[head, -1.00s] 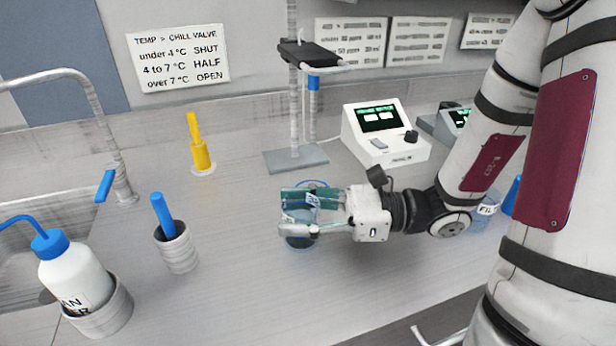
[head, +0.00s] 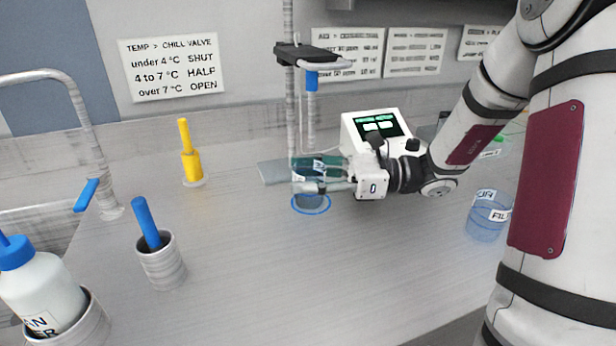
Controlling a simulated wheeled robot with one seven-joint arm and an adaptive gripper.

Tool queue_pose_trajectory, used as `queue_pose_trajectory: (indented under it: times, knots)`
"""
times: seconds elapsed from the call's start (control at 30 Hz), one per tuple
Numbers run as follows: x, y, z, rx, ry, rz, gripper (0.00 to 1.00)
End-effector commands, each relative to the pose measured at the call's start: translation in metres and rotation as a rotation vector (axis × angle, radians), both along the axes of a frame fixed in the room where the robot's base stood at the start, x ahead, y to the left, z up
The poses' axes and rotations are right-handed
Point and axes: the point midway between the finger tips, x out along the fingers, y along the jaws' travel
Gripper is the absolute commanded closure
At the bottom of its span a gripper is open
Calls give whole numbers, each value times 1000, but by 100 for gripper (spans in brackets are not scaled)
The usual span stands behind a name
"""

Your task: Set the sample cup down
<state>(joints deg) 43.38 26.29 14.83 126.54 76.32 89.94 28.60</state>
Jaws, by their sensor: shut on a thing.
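My gripper (head: 312,178) is shut on the sample cup (head: 310,199), a clear bluish cup, and holds it upright over the middle of the counter. The fingers hide much of the cup. A blue ring (head: 327,208) shows around the foot of the cup, at the counter. I cannot tell whether the cup touches the counter.
A stand with a grey base (head: 276,173) and black platform (head: 306,53) rises just behind. A white display meter (head: 374,132) is behind my gripper. A clear blue labelled beaker (head: 486,220) stands right. A yellow valve (head: 190,155), blue-handled holder (head: 161,262) and wash bottle (head: 40,290) are left. The front counter is clear.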

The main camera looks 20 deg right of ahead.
Motion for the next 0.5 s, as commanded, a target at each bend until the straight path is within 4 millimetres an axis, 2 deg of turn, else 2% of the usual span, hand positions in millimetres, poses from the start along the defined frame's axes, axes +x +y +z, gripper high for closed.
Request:
queue_pose_trajectory:
  times: [0.23, 0.5]
  knots:
    - [25, -12, -1, 1, -1, 1, 90]
    - [25, -12, -16, 0, 1, 1, 90]
